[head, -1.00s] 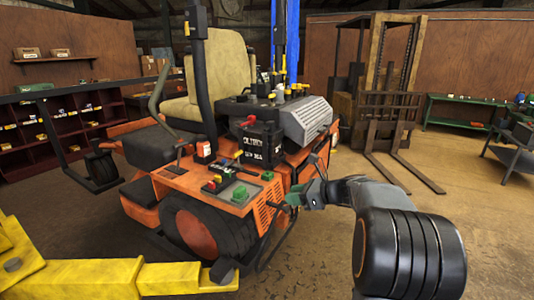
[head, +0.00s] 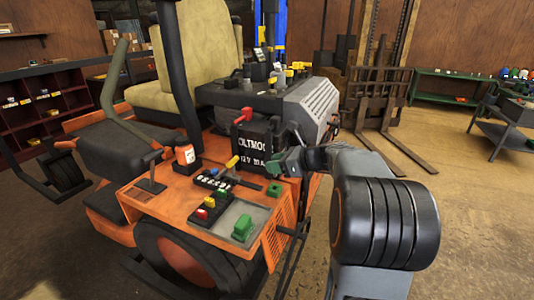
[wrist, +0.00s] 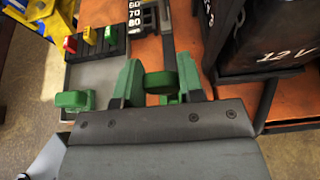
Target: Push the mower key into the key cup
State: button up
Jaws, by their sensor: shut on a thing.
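My gripper (head: 287,163) is over the right edge of the mower's orange rear panel (head: 155,195), close to the battery (head: 254,150). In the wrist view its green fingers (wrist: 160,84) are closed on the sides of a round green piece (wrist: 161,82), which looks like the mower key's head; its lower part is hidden. I cannot make out the key cup for certain. Whether the key touches anything below is hidden.
A grey tray (wrist: 97,75) with a green handle (head: 243,228) and coloured switches (head: 205,208) lies left on the panel. A dark bar (head: 248,183) runs across it. The battery stands close by. A forklift (head: 375,90) is behind; open floor lies to the right.

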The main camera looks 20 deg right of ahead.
jog(key=shift+w+f, duration=0.2)
jog(key=shift+w, duration=0.25)
jog(key=shift+s+f+b, duration=0.1)
jog(key=shift+f+b, duration=1.9)
jog(key=shift+b, duration=0.15)
jog(key=shift+f+b, duration=0.55)
jog(key=shift+f, duration=0.7)
jog(key=o, duration=1)
jog(key=shift+s+d, duration=0.15)
jog(key=v, duration=1.3)
jog(key=shift+s+d+r, duration=0.15)
jog(key=shift+s, duration=0.15)
